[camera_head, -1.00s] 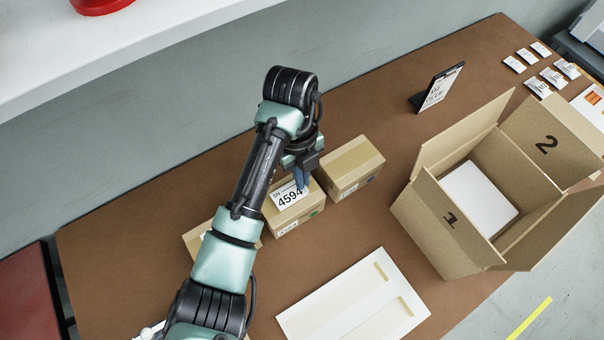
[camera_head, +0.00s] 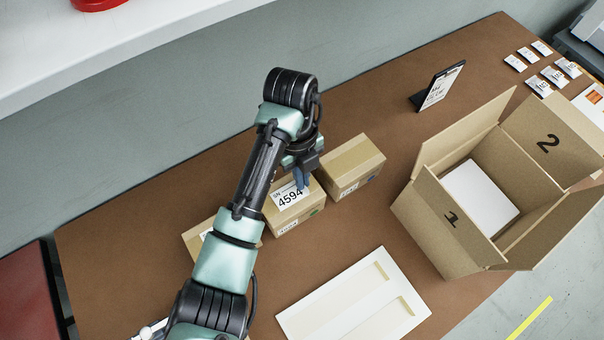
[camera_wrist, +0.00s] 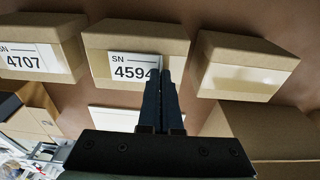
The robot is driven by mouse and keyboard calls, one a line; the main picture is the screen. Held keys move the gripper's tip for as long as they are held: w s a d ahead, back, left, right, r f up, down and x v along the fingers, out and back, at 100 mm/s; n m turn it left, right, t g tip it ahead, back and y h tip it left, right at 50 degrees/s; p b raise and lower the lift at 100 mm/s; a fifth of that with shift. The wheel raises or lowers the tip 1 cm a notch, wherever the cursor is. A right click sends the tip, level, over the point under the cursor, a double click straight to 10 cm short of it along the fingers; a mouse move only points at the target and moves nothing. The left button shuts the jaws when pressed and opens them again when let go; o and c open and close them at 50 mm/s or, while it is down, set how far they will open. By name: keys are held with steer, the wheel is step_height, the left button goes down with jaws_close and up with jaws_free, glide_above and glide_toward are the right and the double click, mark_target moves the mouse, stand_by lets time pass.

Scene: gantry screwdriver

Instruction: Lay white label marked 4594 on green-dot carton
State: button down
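The white label marked 4594 (camera_head: 286,196) lies over the top of the middle carton (camera_head: 310,207), face up. The green dot (camera_head: 314,212) shows on that carton's front face, beside a small white tag. My gripper (camera_head: 302,180) is at the label's right end. In the wrist view, its dark fingers (camera_wrist: 161,75) are close together and cover the end of the label (camera_wrist: 129,67), seemingly shut on it. The carton also shows there behind the label (camera_wrist: 135,37). Whether the label is pressed fully flat cannot be told.
A carton (camera_head: 352,166) stands close on the right. Another, labelled 4707 (camera_wrist: 40,45), stands on the left, partly behind my arm. A white tray (camera_head: 340,310) lies in front. An open box (camera_head: 440,225) stands right, a sign (camera_head: 437,88) behind. Small labels (camera_head: 540,86) lie far right.

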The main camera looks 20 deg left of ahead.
steer(key=c, duration=1)
jaws_free()
steer(key=r+p, duration=0.1)
steer(key=r, duration=0.1)
steer(key=r+p, duration=0.1)
steer(key=r, duration=0.4)
steer(key=shift+w+a+r+p, duration=0.25)
steer(key=shift+w+a+p, duration=0.05)
steer(key=shift+a+p, duration=0.1)
steer(key=shift+d, duration=0.1)
